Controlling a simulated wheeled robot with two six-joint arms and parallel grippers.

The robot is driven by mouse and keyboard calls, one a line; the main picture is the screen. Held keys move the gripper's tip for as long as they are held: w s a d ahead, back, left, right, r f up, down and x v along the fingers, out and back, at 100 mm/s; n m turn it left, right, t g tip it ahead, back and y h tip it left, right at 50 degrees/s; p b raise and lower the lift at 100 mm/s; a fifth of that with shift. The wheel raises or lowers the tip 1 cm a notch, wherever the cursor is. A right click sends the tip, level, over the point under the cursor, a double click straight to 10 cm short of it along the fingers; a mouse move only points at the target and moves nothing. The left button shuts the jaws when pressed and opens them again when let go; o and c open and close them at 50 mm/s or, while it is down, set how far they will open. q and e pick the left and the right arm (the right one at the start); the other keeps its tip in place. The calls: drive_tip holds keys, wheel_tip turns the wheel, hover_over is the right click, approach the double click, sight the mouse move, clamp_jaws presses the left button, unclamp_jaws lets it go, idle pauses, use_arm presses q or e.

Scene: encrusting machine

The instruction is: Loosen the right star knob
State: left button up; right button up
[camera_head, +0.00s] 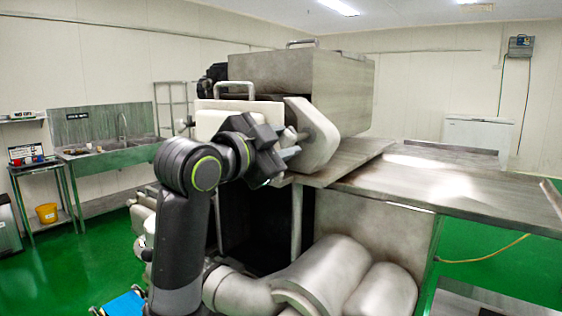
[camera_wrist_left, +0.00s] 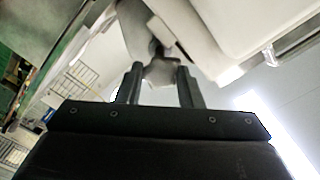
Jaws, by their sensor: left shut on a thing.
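My left gripper (camera_head: 285,147) is at the front of the encrusting machine (camera_head: 340,85), beside a rounded pale housing (camera_head: 318,140). In the left wrist view, my left gripper (camera_wrist_left: 160,82) has its two dark fingers on either side of a grey star knob (camera_wrist_left: 161,71) and is shut on it. The knob sits on the machine, close to a pale cover (camera_wrist_left: 210,30). In the head view the gripper and wrist largely hide the knob. My right gripper is not in view.
A metal table (camera_head: 440,185) extends to the right of the machine. Large rounded metal cylinders (camera_head: 330,275) lie below the gripper. A sink bench (camera_head: 110,150) and a small stand with a yellow bucket (camera_head: 47,212) are at the left. Green floor is open between.

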use_arm(q)
drive_tip(key=m+b, duration=0.4)
drive_tip(key=shift+f+m, duration=0.25)
drive_tip(key=shift+m, duration=0.05)
drive_tip(key=m+b, duration=0.2)
drive_tip(key=shift+r+m, duration=0.1)
drive_tip(key=shift+m, duration=0.2)
drive_tip(key=shift+m+b, duration=0.4)
drive_tip(key=shift+b, duration=0.1)
drive_tip(key=o, duration=1)
drive_tip(key=shift+r, duration=0.1)
drive_tip(key=shift+s, duration=0.1)
